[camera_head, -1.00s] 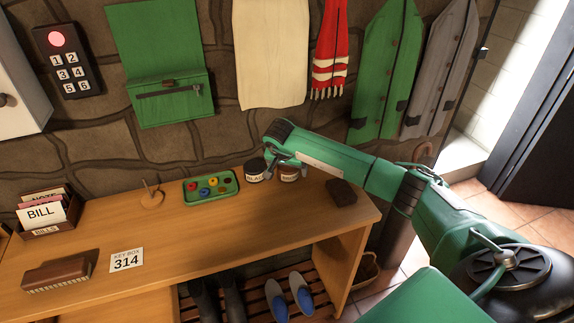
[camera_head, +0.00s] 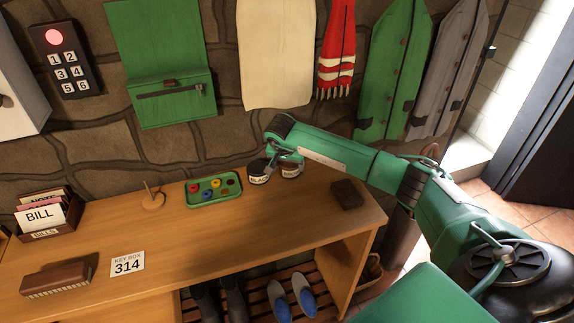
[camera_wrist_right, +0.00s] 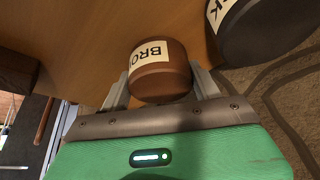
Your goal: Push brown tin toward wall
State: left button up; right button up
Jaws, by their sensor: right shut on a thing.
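The brown tin (camera_head: 291,170), with a pale label, stands on the wooden bench top near the stone wall, just right of the black tin (camera_head: 258,174). In the right wrist view the brown tin (camera_wrist_right: 160,77) sits between the two fingers of my right gripper (camera_wrist_right: 160,88), which is shut on it. The label's end is cut off there. The black tin (camera_wrist_right: 262,28) is close beside it. In the head view my right gripper (camera_head: 278,163) is over the tins and partly hides them. My left gripper is not in view.
A green tray (camera_head: 213,188) with coloured pieces lies left of the tins. A dark brown block (camera_head: 347,194) lies to the right near the bench's end. The stone wall (camera_head: 200,148) rises behind. The bench top in front of the tins is clear.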

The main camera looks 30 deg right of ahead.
aim_at(286, 165)
jog(key=shift+w+d, duration=0.15)
jog(key=shift+w, duration=0.2)
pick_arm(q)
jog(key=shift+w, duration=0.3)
pick_arm(e)
jog(key=o, duration=1.1)
jog(key=shift+r, duration=0.1)
jog(key=shift+s+r, duration=0.1)
jog(key=shift+r, duration=0.2)
jog(key=b+v, duration=0.1)
jog(key=v, duration=0.3)
jog(key=shift+a+r, duration=0.25)
jog(key=shift+r, duration=0.05)
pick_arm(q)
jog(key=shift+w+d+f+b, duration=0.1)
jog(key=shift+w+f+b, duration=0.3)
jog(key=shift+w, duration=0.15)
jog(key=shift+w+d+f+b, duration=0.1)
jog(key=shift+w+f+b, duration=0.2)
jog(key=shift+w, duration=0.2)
pick_arm(e)
jog(key=v, duration=0.8)
jog(key=shift+s, duration=0.15)
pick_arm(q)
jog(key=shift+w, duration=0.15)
pick_arm(e)
jog(key=shift+r, duration=0.1)
